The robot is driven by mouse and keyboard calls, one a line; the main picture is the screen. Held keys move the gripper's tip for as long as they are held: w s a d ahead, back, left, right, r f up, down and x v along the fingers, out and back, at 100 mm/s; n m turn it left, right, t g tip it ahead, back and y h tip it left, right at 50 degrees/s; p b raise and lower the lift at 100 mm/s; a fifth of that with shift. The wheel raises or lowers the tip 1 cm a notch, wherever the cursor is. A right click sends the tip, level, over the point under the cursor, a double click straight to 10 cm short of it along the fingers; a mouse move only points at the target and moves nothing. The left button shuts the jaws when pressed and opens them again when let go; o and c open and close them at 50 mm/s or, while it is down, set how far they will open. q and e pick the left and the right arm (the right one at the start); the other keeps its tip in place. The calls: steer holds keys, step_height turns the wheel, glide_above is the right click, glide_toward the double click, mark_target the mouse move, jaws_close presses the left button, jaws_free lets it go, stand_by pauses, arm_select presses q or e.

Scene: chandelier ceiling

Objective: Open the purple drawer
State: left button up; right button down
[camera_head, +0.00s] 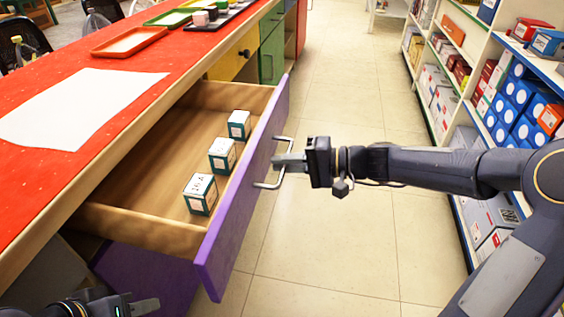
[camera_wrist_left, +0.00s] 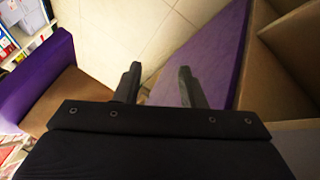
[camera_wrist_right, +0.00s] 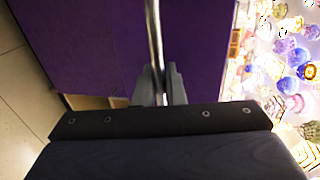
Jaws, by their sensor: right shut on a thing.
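The purple drawer (camera_head: 243,190) stands pulled out from the red-topped counter in the head view, with its wooden inside showing. Three small white-and-green boxes (camera_head: 223,156) lie in a row inside it. My right gripper (camera_head: 287,160) is shut on the drawer's metal handle (camera_head: 262,185). In the right wrist view, the fingers (camera_wrist_right: 160,88) close on the handle bar (camera_wrist_right: 154,40) in front of the purple face. My left gripper (camera_head: 140,306) is at the lower left of the head view, below the drawer. In the left wrist view its fingers (camera_wrist_left: 160,85) are apart and empty.
The red counter top (camera_head: 65,170) holds a white sheet (camera_head: 78,105) and several trays (camera_head: 130,41). A yellow drawer (camera_head: 236,60) and a green door (camera_head: 271,53) are further along the counter. Stocked shelves (camera_head: 470,60) line the right. The tiled aisle (camera_head: 345,245) between is clear.

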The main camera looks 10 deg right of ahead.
steer(key=c, duration=1.6)
jaws_free()
steer(key=p+v, duration=0.2)
steer(key=v, duration=0.5)
steer(key=shift+d, duration=0.4)
steer(key=shift+s, duration=0.1)
